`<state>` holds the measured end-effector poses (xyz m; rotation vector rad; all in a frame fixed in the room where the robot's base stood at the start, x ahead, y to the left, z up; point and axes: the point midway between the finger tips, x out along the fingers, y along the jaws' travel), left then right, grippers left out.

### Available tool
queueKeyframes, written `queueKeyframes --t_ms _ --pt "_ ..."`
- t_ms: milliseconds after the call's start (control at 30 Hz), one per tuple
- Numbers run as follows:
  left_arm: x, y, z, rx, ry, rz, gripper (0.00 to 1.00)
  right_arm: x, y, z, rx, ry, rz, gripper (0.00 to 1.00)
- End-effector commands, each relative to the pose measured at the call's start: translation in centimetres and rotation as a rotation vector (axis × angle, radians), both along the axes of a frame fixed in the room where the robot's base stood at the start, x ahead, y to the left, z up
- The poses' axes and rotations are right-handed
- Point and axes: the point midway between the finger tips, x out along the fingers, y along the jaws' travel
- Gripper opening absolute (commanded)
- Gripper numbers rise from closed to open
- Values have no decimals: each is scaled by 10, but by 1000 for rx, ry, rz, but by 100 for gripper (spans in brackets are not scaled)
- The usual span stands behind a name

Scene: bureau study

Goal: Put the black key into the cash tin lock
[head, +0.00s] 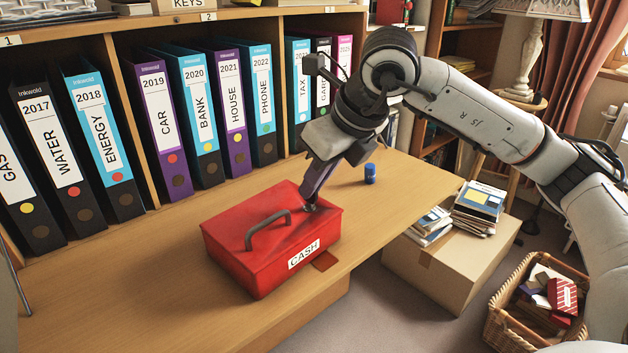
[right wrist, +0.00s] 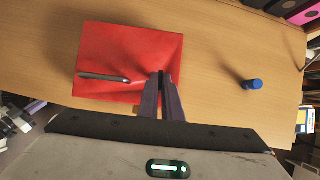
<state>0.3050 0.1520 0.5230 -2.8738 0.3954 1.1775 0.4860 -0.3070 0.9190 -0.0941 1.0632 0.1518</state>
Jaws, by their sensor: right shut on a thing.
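The red cash tin (head: 262,255) stands shut on the wooden desk surface, with a grey handle (head: 268,229) on its lid and a CASH label on its front. My right gripper (head: 309,206) points down at the right part of the lid, its tips at or just above it. In the right wrist view the tin (right wrist: 112,52) lies under the fingers (right wrist: 162,76), which are shut on a thin dark thing, taken to be the black key. The key is mostly hidden between them. The lock is hidden by the fingertips, so I cannot tell whether the key touches it. My left gripper is out of view.
A small blue cylinder (head: 370,173) stands on the desk (head: 140,285) right of the tin. Upright binders (head: 205,115) line the back. Beyond the desk's right edge are a cardboard box (head: 440,268) with books and a wicker basket (head: 500,325). The desk left of the tin is clear.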

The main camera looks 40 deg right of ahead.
Motion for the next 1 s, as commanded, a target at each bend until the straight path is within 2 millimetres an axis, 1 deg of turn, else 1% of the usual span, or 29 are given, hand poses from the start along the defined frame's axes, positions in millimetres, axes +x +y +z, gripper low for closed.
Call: queueKeyframes --t_ms 500,833,867,933,967,1000 --pt "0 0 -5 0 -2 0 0 0 0 -9 0 0 0 0" --pt "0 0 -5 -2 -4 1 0 0 0 -9 0 0 0 0" --pt "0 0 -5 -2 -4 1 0 0 0 -9 0 0 0 9" --pt "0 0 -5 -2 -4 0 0 0 0 -9 0 0 0 20" --pt "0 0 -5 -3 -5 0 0 0 0 -9 0 0 0 23" --pt "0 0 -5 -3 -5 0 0 0 0 -9 0 0 0 23"
